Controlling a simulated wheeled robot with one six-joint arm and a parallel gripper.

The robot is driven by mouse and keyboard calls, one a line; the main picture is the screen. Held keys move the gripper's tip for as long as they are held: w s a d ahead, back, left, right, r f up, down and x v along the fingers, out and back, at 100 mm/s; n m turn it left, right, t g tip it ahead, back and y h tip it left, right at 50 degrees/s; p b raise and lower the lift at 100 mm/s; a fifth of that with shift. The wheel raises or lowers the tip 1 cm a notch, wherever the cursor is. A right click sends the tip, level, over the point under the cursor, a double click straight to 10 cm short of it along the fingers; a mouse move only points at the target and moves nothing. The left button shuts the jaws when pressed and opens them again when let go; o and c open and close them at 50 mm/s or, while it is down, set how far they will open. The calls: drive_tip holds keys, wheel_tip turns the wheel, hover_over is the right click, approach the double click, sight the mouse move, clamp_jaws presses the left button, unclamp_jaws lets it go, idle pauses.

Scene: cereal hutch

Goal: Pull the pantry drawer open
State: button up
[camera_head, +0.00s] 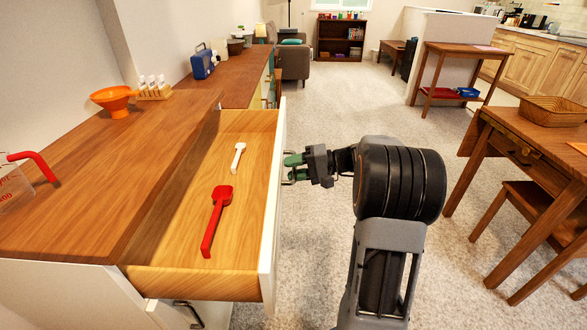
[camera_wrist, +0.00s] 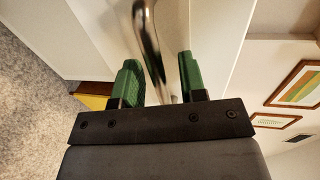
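The pantry drawer (camera_head: 190,281) is pulled well out from under the wooden counter, with its white front facing right. Inside it lie a red scoop (camera_head: 216,219) and a smaller white scoop (camera_head: 238,157). My gripper (camera_head: 291,166) is at the outer side of the drawer front, at its metal handle (camera_head: 286,179). In the wrist view, the green fingertips (camera_wrist: 159,82) stand on either side of the curved metal handle (camera_wrist: 150,40), with gaps visible. The gripper looks open around the handle; any contact is hard to tell.
The wooden counter (camera_head: 75,190) holds an orange funnel (camera_head: 114,100), a bottle rack (camera_head: 154,90) and a blue radio (camera_head: 203,62). A lower handle (camera_head: 188,314) shows beneath the drawer. A wooden desk (camera_head: 530,140) and stool (camera_head: 535,215) stand right. Carpet between is clear.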

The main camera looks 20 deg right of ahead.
drive_tip(key=p+v, duration=0.2)
drive_tip(key=v, duration=1.2)
drive_tip(key=shift+p, duration=0.4)
drive_tip(key=shift+w, duration=0.1)
drive_tip(key=s+a+r+g+h+p, duration=0.3)
drive_tip(key=a+r+g+h+p, duration=0.2)
drive_tip(key=a+r+p, duration=0.55)
drive_tip(key=s+a+r+n+t+h+p, duration=0.2)
drive_tip(key=s+a+r+n+h+p, duration=0.3)
drive_tip(key=s+a+r+h+p, duration=0.4)
drive_tip(key=s+a+p, duration=0.1)
drive_tip(key=p, duration=0.4)
drive_tip(key=shift+s+a+p, duration=0.25)
drive_tip(key=shift+s+p, duration=0.1)
drive_tip(key=shift+a+r, duration=0.1)
